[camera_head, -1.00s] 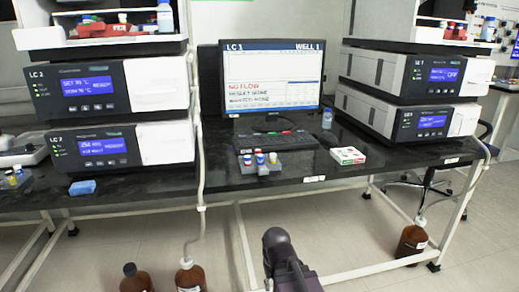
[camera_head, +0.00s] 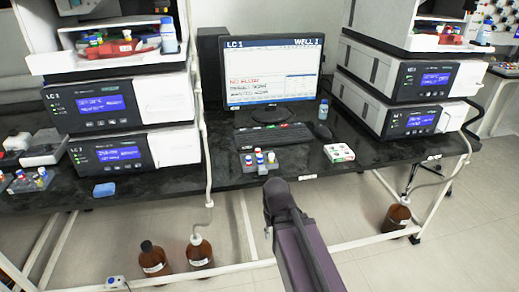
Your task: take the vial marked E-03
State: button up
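Several small capped vials (camera_head: 259,157) stand in a grey rack (camera_head: 262,167) at the front of the black bench, below the keyboard. Their caps are blue, white and red. Other small vials (camera_head: 41,173) with coloured caps stand in a rack at the far left of the bench. The vial markings are too small to read, so I cannot tell which one is E-03. My arm rises from the bottom of the view just in front of the bench. My gripper's fingers cannot be made out.
A monitor (camera_head: 271,75), keyboard (camera_head: 274,136) and mouse (camera_head: 321,131) are behind the rack. A white box (camera_head: 339,152) and a blue sponge (camera_head: 104,190) lie near the bench edge. Instrument stacks (camera_head: 120,149) flank the middle. Brown bottles (camera_head: 199,252) stand on the floor below.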

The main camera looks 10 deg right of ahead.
notch_tip(320, 180, up, 25)
jog(key=p, duration=2.3)
jog(key=shift+d, duration=0.15)
